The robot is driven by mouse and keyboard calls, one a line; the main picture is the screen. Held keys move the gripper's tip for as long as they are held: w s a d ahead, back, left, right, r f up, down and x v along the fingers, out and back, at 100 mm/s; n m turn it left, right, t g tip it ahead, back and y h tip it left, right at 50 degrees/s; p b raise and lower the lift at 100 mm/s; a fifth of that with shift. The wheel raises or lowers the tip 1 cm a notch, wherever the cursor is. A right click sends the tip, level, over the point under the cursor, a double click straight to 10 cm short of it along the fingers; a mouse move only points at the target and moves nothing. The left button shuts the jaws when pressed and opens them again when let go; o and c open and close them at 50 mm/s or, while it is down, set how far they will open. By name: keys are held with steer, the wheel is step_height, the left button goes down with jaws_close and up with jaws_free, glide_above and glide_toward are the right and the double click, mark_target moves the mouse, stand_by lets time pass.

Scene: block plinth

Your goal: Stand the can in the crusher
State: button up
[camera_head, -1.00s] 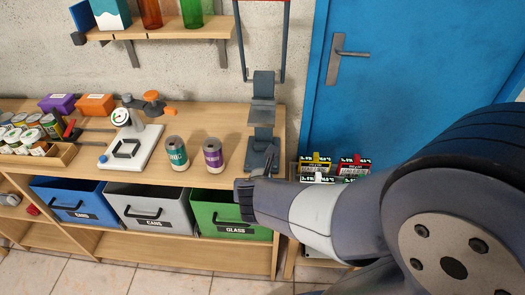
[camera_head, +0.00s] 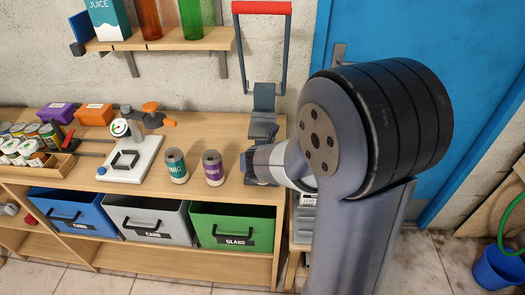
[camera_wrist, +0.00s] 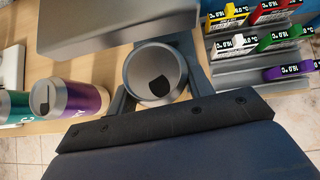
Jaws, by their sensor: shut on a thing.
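The can (camera_wrist: 155,73) shows its silver lid with a dark opening in the wrist view. My gripper (camera_wrist: 160,100) is shut on it, with the fingers close at its sides. In the head view the gripper (camera_head: 251,166) is at the front of the crusher (camera_head: 263,112), and the can is hidden there. The crusher is grey-blue with a raised red-gripped handle (camera_head: 262,8). Its grey pressing block (camera_wrist: 115,22) is beside the can, toward the top of the wrist view. I cannot tell whether the can's bottom touches the crusher's base.
A teal can (camera_head: 176,166) and a purple can (camera_head: 213,168) stand on the bench left of the crusher. A white-based device (camera_head: 130,158) is farther left. Blue, grey and green bins (camera_head: 235,226) sit below.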

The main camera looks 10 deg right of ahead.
steer(key=w, duration=0.2)
steer(key=w+d+p, duration=0.1)
steer(key=w, duration=0.1)
steer(key=shift+f, duration=0.1)
steer(key=shift+f, duration=0.2)
steer(key=o, duration=0.9)
steer(key=shift+s, duration=0.1)
steer(key=shift+o, duration=0.2)
steer(key=shift+r, duration=0.1)
